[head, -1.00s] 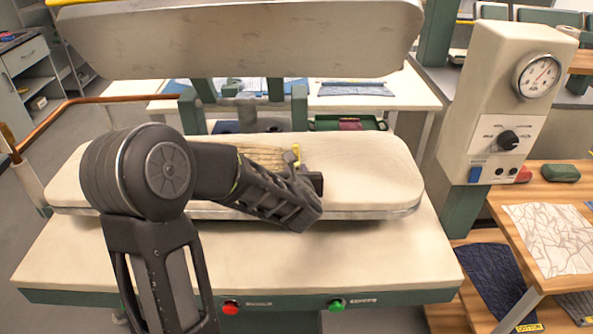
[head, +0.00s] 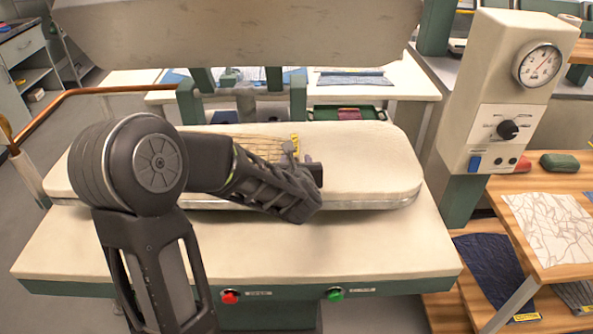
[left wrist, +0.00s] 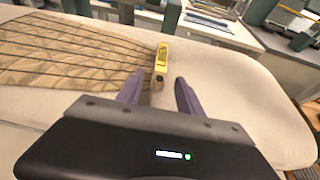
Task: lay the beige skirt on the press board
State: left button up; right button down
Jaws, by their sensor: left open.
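The beige skirt (head: 258,148), with dark lines, lies on the pale padded press board (head: 375,165), partly hidden behind my left arm in the head view. In the left wrist view the skirt (left wrist: 70,52) spreads from the left edge and narrows toward a yellow tag (left wrist: 161,60) at its right end. My left gripper (left wrist: 160,95) is open, with its two fingers apart just on the near side of the tag. Nothing shows held between them. In the head view the left gripper (head: 304,168) is over the middle of the board. My right gripper is not in view.
The raised upper press plate (head: 240,35) hangs above the board. A control box (head: 505,100) with a gauge stands at the right. The board's right part is bare.

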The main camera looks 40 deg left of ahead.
pick_arm(q)
jog(key=v, duration=1.1)
jog(key=shift+b, duration=0.4)
jog(key=shift+o, duration=0.5)
jog(key=shift+f, duration=0.1)
